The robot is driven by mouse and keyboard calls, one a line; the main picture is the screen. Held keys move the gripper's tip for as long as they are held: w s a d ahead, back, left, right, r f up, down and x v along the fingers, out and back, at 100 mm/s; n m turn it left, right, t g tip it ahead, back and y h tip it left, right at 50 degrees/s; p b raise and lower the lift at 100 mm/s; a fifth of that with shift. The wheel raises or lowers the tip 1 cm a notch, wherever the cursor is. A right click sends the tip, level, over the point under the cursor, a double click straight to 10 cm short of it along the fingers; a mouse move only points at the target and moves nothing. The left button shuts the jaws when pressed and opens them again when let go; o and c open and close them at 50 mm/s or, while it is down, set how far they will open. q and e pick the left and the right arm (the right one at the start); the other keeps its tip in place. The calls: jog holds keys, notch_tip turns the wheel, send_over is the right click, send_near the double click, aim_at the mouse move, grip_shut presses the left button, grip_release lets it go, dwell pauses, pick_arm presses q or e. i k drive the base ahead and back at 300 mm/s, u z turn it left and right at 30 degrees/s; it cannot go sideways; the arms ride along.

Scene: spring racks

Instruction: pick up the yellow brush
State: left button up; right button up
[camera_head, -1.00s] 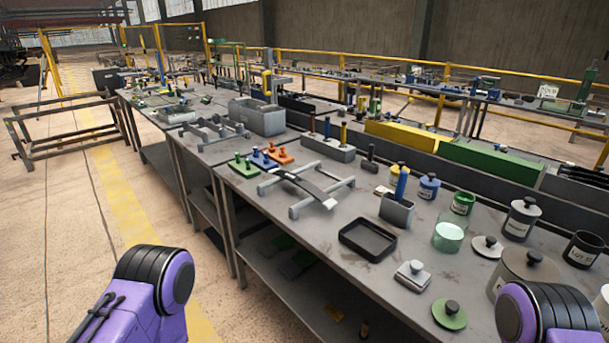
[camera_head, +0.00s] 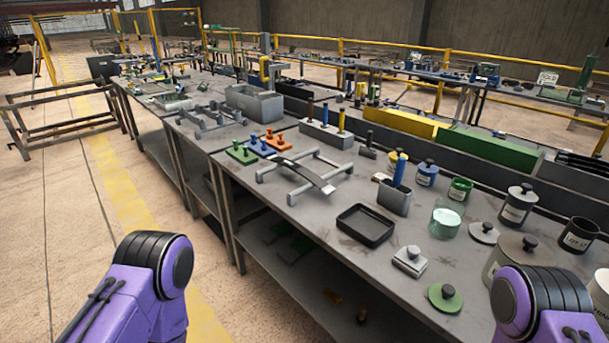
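A slim yellow upright handle (camera_head: 342,119), which looks like the yellow brush, stands at the right end of a grey holder block (camera_head: 326,137) on the workbench. A blue handle and a dark brown handle stand in the same block to its left. The lower end of the yellow one is hidden in the block. Neither of my grippers is in view. Only purple and black links of my arms show at the bottom left and bottom right, well apart from the block.
The grey workbench (camera_head: 300,215) holds a curved metal strip on a rack (camera_head: 300,175), a black tray (camera_head: 365,226), a grey cup (camera_head: 394,200) with a blue handle, and several jars at the right. Open floor (camera_head: 60,220) lies left of the bench.

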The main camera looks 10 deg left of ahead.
aim_at(341, 109)
jog(key=u, duration=1.8)
jog(key=i, duration=4.25)
jog(key=z, duration=4.45)
